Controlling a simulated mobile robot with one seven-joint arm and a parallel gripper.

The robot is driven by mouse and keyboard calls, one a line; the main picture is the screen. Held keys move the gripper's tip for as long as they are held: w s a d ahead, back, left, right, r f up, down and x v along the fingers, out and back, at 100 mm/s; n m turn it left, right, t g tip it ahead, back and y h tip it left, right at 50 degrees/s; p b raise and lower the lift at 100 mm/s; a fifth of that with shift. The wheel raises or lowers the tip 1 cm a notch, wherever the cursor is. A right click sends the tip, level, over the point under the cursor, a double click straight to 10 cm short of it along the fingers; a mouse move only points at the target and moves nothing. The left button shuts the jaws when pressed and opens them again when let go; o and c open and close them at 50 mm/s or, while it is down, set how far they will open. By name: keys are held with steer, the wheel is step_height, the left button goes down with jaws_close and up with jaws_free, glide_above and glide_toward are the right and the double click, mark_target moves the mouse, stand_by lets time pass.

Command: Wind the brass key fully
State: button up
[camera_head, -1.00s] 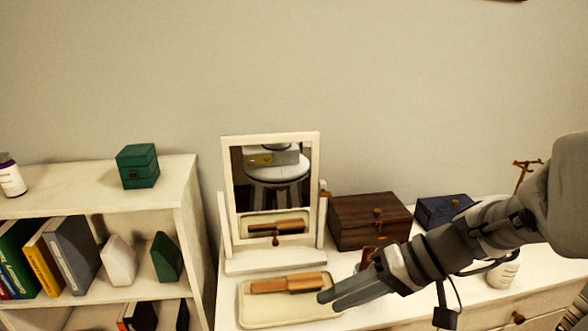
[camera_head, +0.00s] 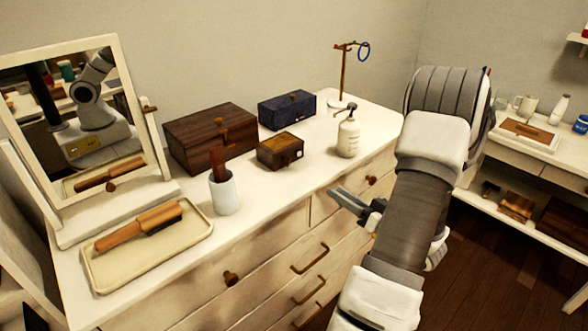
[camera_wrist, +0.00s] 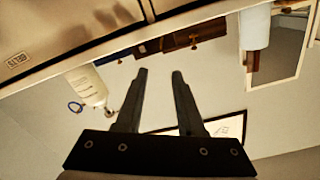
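I cannot pick out a brass key for certain in any view. A small brown box (camera_head: 281,151) with a brass-coloured top panel and a small pale spot on its right side stands mid-dresser. A larger dark wooden box (camera_head: 212,137) with a brass-coloured knob stands behind it to the left. My gripper (camera_head: 345,198) is by the dresser's front edge, right of and nearer than the small box, touching nothing that I can see. The wrist view shows its two fingers (camera_wrist: 159,72) apart with nothing between them.
On the white dresser (camera_head: 275,190) stand a mirror (camera_head: 85,120), a tray (camera_head: 150,255) with a brush, a white cup (camera_head: 224,194), a pump bottle (camera_head: 348,138), a dark blue box (camera_head: 287,109) and a stand (camera_head: 343,75) with a blue ring. Brass handles project from the drawers.

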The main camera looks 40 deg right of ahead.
mark_target(295, 175)
steer(key=w, duration=0.5)
steer(key=w+a, duration=0.1)
steer(key=w, duration=1)
steer(key=shift+w+a, duration=0.2)
steer(key=shift+w, duration=0.2)
jaws_close()
